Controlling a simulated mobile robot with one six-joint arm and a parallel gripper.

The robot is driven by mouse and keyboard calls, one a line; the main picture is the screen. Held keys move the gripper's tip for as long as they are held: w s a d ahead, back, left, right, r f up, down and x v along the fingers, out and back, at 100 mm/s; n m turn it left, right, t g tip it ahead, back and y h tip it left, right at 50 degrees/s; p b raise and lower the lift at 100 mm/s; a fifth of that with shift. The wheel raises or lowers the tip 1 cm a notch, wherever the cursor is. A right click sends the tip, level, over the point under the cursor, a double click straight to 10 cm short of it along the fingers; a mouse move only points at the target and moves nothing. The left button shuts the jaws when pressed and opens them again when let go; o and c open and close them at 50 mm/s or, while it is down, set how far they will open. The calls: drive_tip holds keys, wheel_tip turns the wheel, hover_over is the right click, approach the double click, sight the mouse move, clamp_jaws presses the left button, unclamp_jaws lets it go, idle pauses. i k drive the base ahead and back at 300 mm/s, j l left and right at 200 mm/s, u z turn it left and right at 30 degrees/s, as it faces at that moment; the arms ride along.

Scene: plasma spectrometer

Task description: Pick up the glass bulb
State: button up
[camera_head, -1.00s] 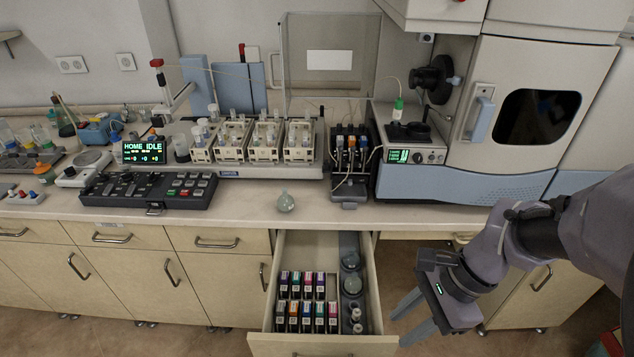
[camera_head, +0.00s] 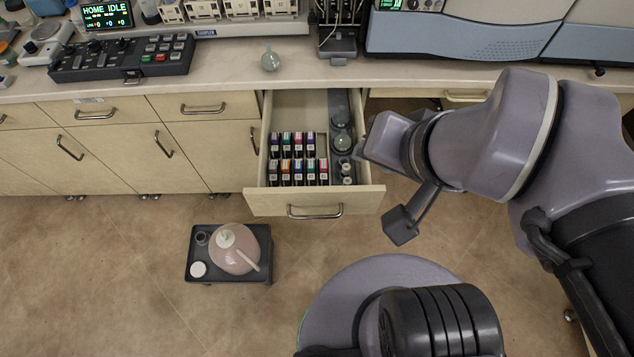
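A small clear glass bulb (camera_head: 270,61) with a short neck stands on the counter near its front edge, above the open drawer (camera_head: 255,202). Similar round glass pieces (camera_head: 342,142) lie in the drawer's dark right-hand compartment. My gripper (camera_head: 362,148) is over the right side of the drawer, below and to the right of the bulb on the counter. It is apart from that bulb. My wrist hides most of the fingers, so their opening and any contact with the glass in the drawer cannot be made out.
Several dark bottles with coloured labels (camera_head: 298,172) fill the drawer's left part. A control panel (camera_head: 125,60) and instruments line the counter. A dark stand with a pink flask (camera_head: 232,255) is on the floor. The counter around the bulb is clear.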

sight(341, 118)
drive_tip(key=z, duration=1)
drive_tip(key=u, duration=1.05)
drive_tip(key=i+j+u, duration=0.2)
drive_tip(key=j, duration=0.2)
drive_tip(key=i+j+u, duration=0.15)
drive_tip(key=j, duration=0.2)
